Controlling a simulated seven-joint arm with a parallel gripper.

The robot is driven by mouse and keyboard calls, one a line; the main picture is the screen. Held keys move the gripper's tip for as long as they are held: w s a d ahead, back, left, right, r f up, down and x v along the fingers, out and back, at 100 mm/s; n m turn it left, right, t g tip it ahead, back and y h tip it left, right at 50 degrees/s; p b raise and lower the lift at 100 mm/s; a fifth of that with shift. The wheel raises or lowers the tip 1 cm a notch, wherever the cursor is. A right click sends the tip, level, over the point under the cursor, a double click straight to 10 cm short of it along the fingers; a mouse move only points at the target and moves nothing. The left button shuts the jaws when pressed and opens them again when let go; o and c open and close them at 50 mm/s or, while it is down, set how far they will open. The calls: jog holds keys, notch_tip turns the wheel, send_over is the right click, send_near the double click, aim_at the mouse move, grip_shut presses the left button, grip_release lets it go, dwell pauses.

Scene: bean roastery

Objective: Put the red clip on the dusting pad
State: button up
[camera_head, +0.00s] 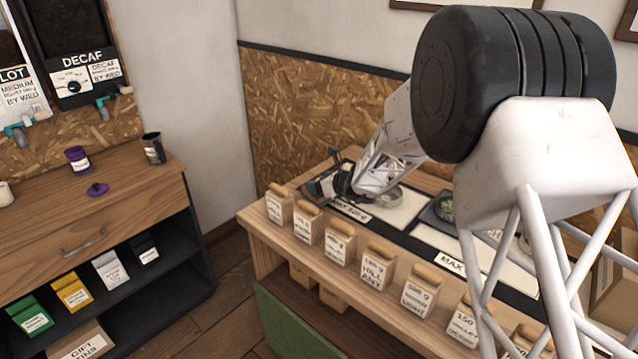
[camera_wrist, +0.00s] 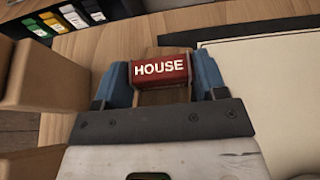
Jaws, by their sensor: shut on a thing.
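The red clip (camera_wrist: 161,70), lettered HOUSE in white, is between the two blue fingers of my gripper (camera_wrist: 163,75) in the wrist view. My gripper is shut on it, above a wooden surface. In the head view my gripper (camera_head: 326,188) is over the far left end of the bench, by the cream panel marked MAX; the clip cannot be made out there. I cannot tell which thing is the dusting pad.
A row of labelled tan bags (camera_head: 339,243) lines the bench's front edge, close on my gripper's left in the wrist view. A cream panel (camera_wrist: 268,85) lies to its right. A dark tray (camera_head: 430,214) with green contents sits farther right. A separate counter (camera_head: 130,200) stands left.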

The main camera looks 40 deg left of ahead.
jog(key=shift+f, duration=0.15)
jog(key=o, duration=0.9)
jog(key=shift+d+r, duration=0.5)
jog(key=shift+d, duration=0.15)
jog(key=v, duration=1)
jog(key=shift+d, duration=0.3)
